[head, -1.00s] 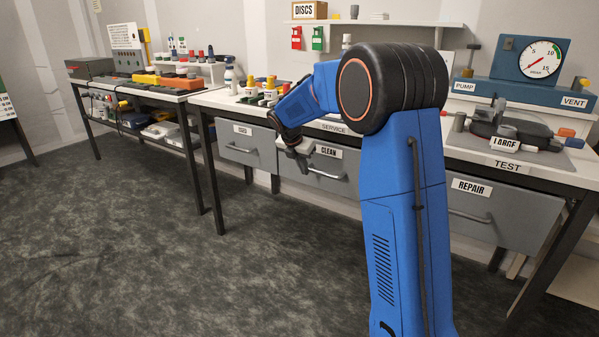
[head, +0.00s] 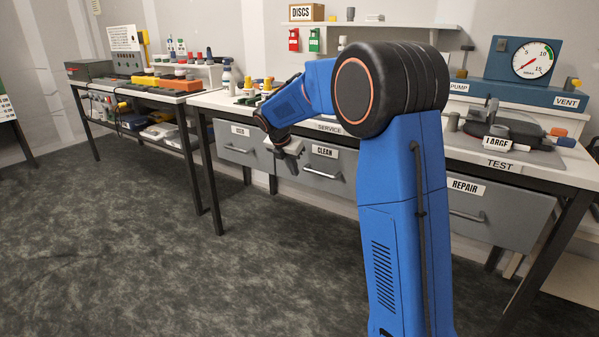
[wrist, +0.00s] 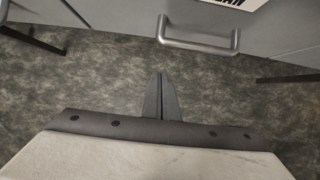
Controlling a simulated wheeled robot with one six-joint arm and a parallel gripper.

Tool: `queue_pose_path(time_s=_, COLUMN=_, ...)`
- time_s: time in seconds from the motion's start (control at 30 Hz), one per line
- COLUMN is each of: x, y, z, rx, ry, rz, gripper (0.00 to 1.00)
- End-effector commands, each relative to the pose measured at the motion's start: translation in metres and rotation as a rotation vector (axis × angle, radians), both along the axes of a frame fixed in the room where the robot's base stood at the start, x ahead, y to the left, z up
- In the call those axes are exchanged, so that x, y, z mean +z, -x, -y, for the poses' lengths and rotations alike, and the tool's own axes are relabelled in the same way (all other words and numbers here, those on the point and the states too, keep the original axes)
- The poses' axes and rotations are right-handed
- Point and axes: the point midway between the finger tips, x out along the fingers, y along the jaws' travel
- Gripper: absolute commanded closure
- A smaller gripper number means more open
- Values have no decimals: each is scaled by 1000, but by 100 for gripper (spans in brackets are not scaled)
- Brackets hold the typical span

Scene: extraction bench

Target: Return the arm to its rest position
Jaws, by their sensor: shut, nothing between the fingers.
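My gripper (head: 287,165) hangs in front of the bench drawers in the head view, pointing down and tilted. It is at the height of the drawer fronts, near the CLEAN drawer (head: 338,176). In the wrist view my gripper (wrist: 160,90) has its two dark fingers together with nothing between them. Beyond them are the grey floor (wrist: 90,90) and a drawer handle (wrist: 198,42). The fingers look apart from the handle. My blue arm bends at the large black joint and reaches left and down.
The service bench (head: 214,101) carries small coloured parts, and a second bench (head: 150,95) stands at left. The TEST surface (head: 545,172) holds a LARGE-labelled fixture, with a vacuum gauge (head: 537,60) behind it. The REPAIR drawer (head: 500,212) is at right. The floor at left is clear.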

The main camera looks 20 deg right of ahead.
Motion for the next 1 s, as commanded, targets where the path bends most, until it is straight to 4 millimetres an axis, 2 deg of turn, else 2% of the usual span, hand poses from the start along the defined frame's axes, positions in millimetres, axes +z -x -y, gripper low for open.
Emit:
queue_pose_path(time_s=0.2, x=37, y=11, z=-16, rx=2, ry=0, rz=-1, gripper=100)
queue_pose_path(time_s=0.3, x=49, y=15, z=-22, rx=1, ry=-1, rz=-3, gripper=100)
queue_pose_path(time_s=0.5, x=64, y=20, z=-28, rx=1, ry=-1, rz=-3, gripper=100)
queue_pose_path(time_s=0.73, x=68, y=26, z=-28, rx=-16, ry=-10, rz=3, gripper=100)
queue_pose_path(time_s=0.87, x=77, y=50, z=-26, rx=-101, ry=-53, rz=42, gripper=100)
queue_pose_path(time_s=1.0, x=88, y=94, z=-24, rx=-262, ry=-134, rz=108, gripper=100)
